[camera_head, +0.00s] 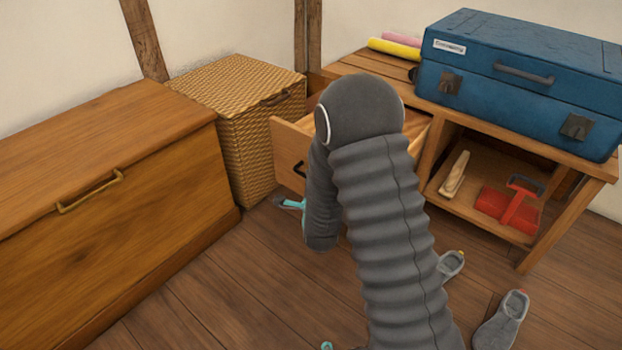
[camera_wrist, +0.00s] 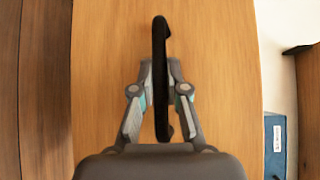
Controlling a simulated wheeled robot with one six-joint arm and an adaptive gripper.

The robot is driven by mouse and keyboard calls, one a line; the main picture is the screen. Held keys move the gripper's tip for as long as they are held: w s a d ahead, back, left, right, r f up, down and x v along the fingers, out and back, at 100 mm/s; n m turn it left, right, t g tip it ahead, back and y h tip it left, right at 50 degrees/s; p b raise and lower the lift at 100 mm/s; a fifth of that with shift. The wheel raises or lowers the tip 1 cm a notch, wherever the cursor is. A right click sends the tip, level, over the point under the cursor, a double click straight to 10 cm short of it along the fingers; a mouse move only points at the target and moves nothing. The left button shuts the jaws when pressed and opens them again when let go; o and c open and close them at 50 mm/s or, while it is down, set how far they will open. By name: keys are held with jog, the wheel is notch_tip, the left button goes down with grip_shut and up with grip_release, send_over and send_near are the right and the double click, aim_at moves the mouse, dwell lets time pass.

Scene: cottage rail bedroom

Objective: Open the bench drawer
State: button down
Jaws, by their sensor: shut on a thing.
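The bench drawer (camera_head: 287,151) stands pulled part way out of the wooden bench (camera_head: 345,69); its front and part of its side show left of my arm in the head view. The left part of its black handle (camera_head: 299,169) shows there. In the wrist view the handle (camera_wrist: 159,45) crosses the plain wooden drawer front (camera_wrist: 215,60). My gripper (camera_wrist: 161,80) has its fingers on either side of the handle and is shut on it. In the head view my arm hides the gripper's hold and the rest of the handle.
A blue case (camera_head: 520,75) lies on the bench top. A wicker basket (camera_head: 245,115) stands left of the drawer, beside a wooden chest (camera_head: 110,190). Grey shoes (camera_head: 500,320) lie on the floor at right.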

jog(key=c, duration=1.2)
grip_release()
jog(key=shift+s+a, duration=0.25)
jog(key=shift+a, duration=0.1)
jog(key=shift+d, duration=0.2)
jog(key=s, duration=0.5)
jog(key=s+r, duration=0.1)
jog(key=s, duration=0.1)
jog(key=shift+s+d, duration=0.15)
jog(key=shift+d, duration=0.15)
